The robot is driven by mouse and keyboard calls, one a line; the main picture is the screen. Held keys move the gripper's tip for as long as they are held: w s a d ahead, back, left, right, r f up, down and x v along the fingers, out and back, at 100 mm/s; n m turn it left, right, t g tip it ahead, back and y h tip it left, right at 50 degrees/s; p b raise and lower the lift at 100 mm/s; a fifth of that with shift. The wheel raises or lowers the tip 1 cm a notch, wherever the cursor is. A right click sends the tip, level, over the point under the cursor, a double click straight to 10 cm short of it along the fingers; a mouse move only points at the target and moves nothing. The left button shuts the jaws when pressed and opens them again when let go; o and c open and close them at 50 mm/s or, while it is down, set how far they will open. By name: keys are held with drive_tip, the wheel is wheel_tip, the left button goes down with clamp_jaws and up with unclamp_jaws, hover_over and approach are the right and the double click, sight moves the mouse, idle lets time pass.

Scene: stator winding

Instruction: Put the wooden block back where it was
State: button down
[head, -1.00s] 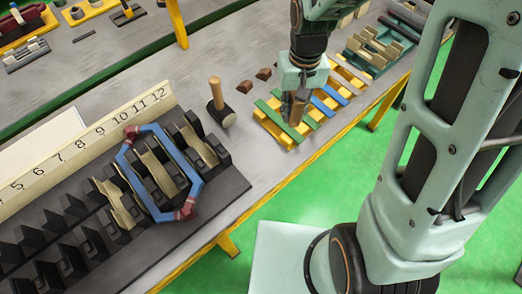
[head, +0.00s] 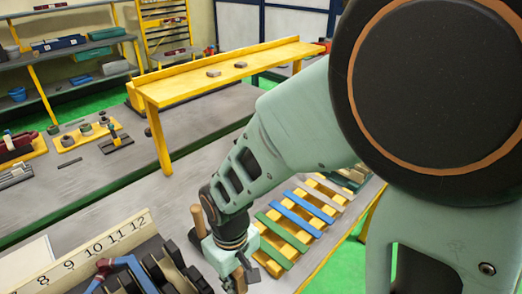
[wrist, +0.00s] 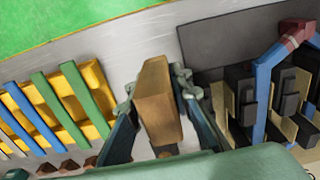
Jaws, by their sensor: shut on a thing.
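The wooden block (wrist: 157,95) is a tan, upright-looking piece between the two fingers of my gripper (wrist: 158,112) in the wrist view. My gripper is shut on it. In the head view my gripper (head: 240,280) hangs low at the bottom edge, between the yellow rack and the numbered slot fixture; the block is mostly hidden there. In the wrist view, bare grey table shows beyond the block.
A yellow rack (head: 275,240) with green and blue bars stands right of my gripper. The black slotted fixture (wrist: 240,90) with a blue coil (wrist: 264,90) is on the other side. A mallet handle (head: 197,220) stands close by my gripper. Small brown blocks (wrist: 70,165) lie near the rack.

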drive_tip(key=w+f+b, duration=0.1)
drive_tip(key=f, duration=0.1)
drive_tip(key=w+f+b, duration=0.1)
drive_tip(key=w+f, duration=0.1)
drive_tip(key=w+f+b, duration=0.1)
drive_tip(key=f, duration=0.1)
drive_tip(key=shift+w+d+b, duration=0.3)
drive_tip(key=shift+w+d, duration=0.05)
drive_tip(key=shift+w, duration=0.05)
drive_tip(key=shift+w+f+b, duration=0.2)
drive_tip(key=shift+f+b, duration=1)
drive_tip(key=shift+f, duration=0.35)
drive_tip(key=shift+f, duration=0.2)
drive_tip(key=c, duration=1.7)
unclamp_jaws()
drive_tip(key=shift+c, duration=0.2)
drive_tip(key=shift+r, duration=0.1)
wheel_tip(320, 180, up, 12)
drive_tip(key=shift+r+p, duration=0.15)
drive_tip(key=shift+p, duration=0.2)
